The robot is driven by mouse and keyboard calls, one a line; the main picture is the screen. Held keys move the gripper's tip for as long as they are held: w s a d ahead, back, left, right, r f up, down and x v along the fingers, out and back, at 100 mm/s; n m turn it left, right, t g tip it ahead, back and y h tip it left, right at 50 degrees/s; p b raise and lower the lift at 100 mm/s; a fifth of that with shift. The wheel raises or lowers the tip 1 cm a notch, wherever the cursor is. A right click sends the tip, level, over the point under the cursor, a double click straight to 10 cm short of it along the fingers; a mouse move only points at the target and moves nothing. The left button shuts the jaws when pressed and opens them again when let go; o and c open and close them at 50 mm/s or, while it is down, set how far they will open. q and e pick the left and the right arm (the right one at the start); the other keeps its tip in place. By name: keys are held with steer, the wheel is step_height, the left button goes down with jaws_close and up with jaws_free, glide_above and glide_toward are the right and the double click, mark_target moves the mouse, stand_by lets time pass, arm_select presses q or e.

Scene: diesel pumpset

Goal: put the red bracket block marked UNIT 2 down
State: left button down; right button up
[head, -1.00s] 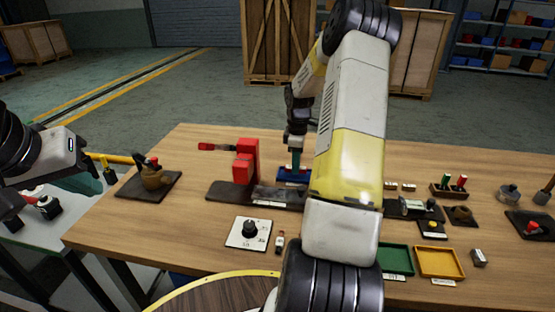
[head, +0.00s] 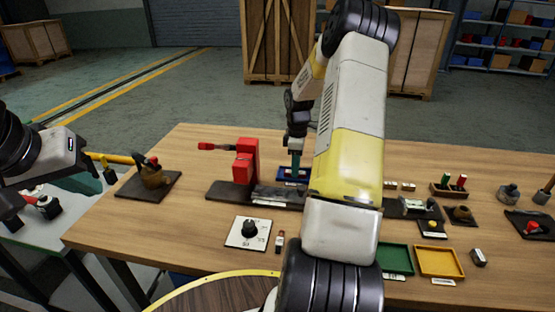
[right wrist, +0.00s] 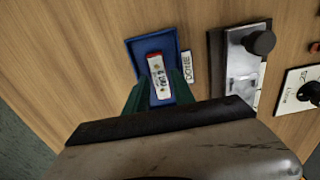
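The red bracket block (right wrist: 158,78), with a white label facing up, lies in the blue tray (right wrist: 135,52) in the right wrist view. Its print is too small to read surely. The green fingers of my right gripper (right wrist: 160,88) stand on either side of it, with blue tray floor showing beside the block. In the head view my right gripper (head: 296,168) points down at the blue tray (head: 283,179), partly behind my arm. My left gripper (head: 86,183) is at the left edge beside the table; its fingers are not clear.
A red clamp-like fixture (head: 246,162) stands on a dark plate left of the tray. A dial card (head: 248,233), a green tray (head: 395,258) and a yellow tray (head: 439,261) lie nearer. A metal fixture (right wrist: 243,62) is right of the blue tray. Bare wood lies at front left.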

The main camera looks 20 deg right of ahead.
steer(key=s+a+r+m+t, duration=0.1)
steer(key=a+r, duration=0.2)
steer(key=r, duration=0.6)
steer(key=s+a+r, duration=0.2)
steer(key=r, duration=0.6)
steer(key=s+a+r+m+t+y, duration=0.1)
steer(key=s+a+r+m, duration=0.3)
steer(key=s+a, duration=0.4)
steer(key=s+a+r+m+t+y, duration=0.1)
steer(key=s+a+r+m+t, duration=0.3)
steer(key=s+a, duration=0.4)
steer(key=shift+s+a+r+m, duration=0.35)
steer(key=shift+s+r+m, duration=0.55)
steer(key=shift+s, duration=2.45)
steer(key=shift+f, duration=0.15)
